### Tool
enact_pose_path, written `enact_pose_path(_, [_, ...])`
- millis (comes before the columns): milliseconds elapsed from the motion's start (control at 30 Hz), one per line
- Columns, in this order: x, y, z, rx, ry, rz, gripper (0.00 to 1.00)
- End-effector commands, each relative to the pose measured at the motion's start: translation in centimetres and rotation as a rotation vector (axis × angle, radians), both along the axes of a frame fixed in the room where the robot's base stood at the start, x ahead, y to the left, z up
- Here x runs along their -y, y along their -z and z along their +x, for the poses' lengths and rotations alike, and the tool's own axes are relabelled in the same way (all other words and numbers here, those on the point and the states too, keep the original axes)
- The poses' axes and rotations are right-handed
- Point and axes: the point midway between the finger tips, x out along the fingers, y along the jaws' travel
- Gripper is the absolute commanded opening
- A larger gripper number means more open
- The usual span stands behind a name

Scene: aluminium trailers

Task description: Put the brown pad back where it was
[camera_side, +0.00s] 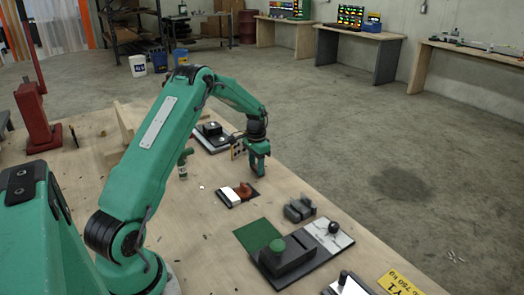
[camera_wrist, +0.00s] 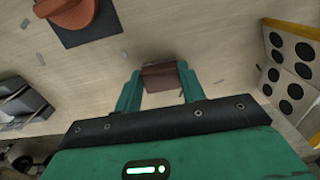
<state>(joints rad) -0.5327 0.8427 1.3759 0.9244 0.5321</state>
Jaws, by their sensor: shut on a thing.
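The brown pad (camera_wrist: 160,77) shows in the wrist view between my two green fingers, which are shut on it. In the side view my gripper (camera_side: 258,170) hangs over the wooden table, pointing down, and the pad in it cannot be made out. A dark plate (camera_side: 252,202) with a white block and a reddish-brown rounded piece (camera_side: 244,189) lies on the table just left of and nearer than my gripper. The rounded piece (camera_wrist: 72,12) and its dark plate (camera_wrist: 95,34) also show at the top left of the wrist view.
A grey block part (camera_side: 299,209) lies nearer on the right. A panel with black dots (camera_wrist: 288,65) is at the right of the wrist view. A green bottle-like object (camera_side: 183,164) stands left.

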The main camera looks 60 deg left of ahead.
Motion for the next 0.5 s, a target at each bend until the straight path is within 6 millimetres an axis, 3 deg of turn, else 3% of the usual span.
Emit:
enact_pose_path(67, [0.01, 0.22, -0.01, -0.001, 0.000, 0.000, 0.15])
enact_pose_path(100, [0.00, 0.23, -0.01, 0.000, 0.000, 0.000, 0.44])
enact_pose_path(200, [0.00, 0.21, -0.01, 0.000, 0.000, 0.000, 0.62])
enact_pose_path(500, [0.00, 0.15, 0.00, 0.000, 0.000, 0.000, 0.62])
